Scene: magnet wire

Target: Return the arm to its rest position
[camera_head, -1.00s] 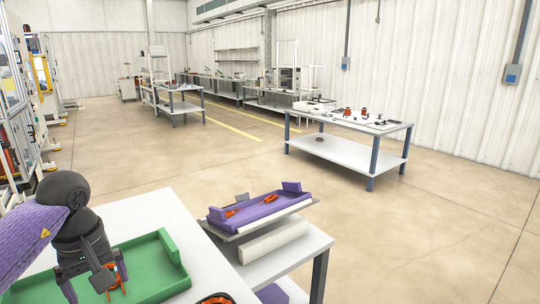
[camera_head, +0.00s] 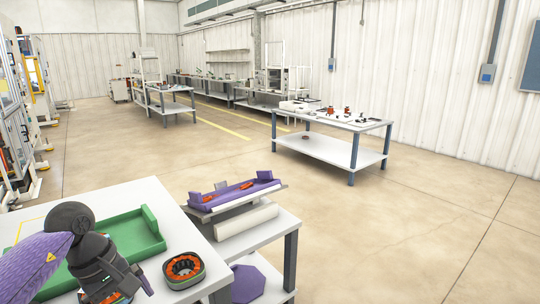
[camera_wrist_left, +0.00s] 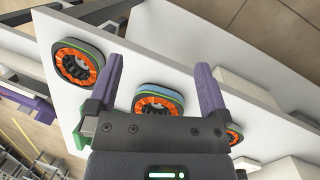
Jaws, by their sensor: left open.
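My left arm, with a purple sleeve and black wrist, comes in from the lower left in the head view. My left gripper (camera_wrist_left: 157,68) is open in the left wrist view, with nothing between its purple fingers. A ring part with orange windings and a blue-grey rim (camera_wrist_left: 158,100) lies below it, partly hidden by the gripper body. Another ring part (camera_wrist_left: 77,63) lies to the left and a third (camera_wrist_left: 235,133) to the right. In the head view one ring part (camera_head: 184,268) sits on the white table beside the gripper (camera_head: 128,290). My right gripper is not in view.
A green tray (camera_head: 152,222) lies on the white table (camera_head: 172,196) behind my wrist. A purple tray (camera_head: 238,193) with orange pieces stands on a side stand to the right. A workbench (camera_head: 330,150) with parts is farther off. The floor between is clear.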

